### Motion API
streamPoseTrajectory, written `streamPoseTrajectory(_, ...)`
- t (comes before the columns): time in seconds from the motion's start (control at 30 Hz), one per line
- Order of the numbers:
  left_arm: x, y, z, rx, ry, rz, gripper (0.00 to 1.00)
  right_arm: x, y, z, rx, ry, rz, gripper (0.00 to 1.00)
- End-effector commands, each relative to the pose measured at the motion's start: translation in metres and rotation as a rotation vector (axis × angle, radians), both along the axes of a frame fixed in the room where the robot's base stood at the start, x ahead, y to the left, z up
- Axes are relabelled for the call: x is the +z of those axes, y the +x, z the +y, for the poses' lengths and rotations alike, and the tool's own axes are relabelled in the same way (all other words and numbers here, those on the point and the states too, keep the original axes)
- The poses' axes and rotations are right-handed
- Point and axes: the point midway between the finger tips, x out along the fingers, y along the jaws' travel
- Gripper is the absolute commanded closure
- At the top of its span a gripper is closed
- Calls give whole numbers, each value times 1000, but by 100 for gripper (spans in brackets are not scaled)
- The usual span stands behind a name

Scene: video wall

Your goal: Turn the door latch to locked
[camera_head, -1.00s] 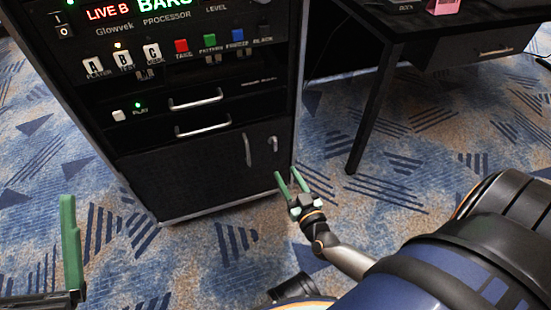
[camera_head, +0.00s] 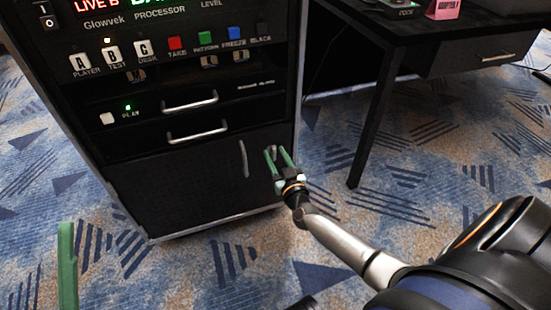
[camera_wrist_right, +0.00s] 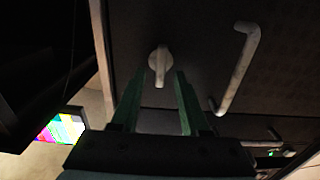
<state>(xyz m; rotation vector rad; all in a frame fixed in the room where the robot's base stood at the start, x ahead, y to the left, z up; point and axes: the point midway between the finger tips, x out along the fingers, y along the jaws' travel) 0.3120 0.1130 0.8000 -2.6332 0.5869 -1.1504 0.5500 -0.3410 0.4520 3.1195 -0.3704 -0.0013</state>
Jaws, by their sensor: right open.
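The door latch (camera_head: 274,149) is a small pale lever on the black lower cabinet door (camera_head: 185,185), right of the long door handle (camera_head: 244,158). In the right wrist view the latch (camera_wrist_right: 159,62) has a round base, and its lever points down the picture toward my gripper. My right gripper (camera_head: 276,153) is open, its two green fingers on either side of the latch's line. In the right wrist view the fingertips (camera_wrist_right: 159,72) flank the lever with gaps showing; contact is not visible. Of my left gripper, one green finger (camera_head: 67,265) shows at the lower left.
Two drawers with silver handles (camera_head: 190,103) sit above the door, below a panel of lit buttons (camera_head: 175,43). A black desk (camera_head: 420,40) with a leg (camera_head: 375,120) stands to the right. Patterned carpet (camera_head: 190,270) is clear in front.

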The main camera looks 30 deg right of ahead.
Motion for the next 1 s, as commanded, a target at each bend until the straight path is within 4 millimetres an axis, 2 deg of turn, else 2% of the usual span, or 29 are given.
streamPoseTrajectory(0.37,-3,0,-1,0,1,2,5,0,5,-2,0,-1,0,56)
streamPoseTrajectory(0.73,-3,0,-1,0,0,4,5,0,5,-1,0,0,0,98)
streamPoseTrajectory(1.0,-3,0,0,0,0,4,5,0,5,-1,0,0,0,100)
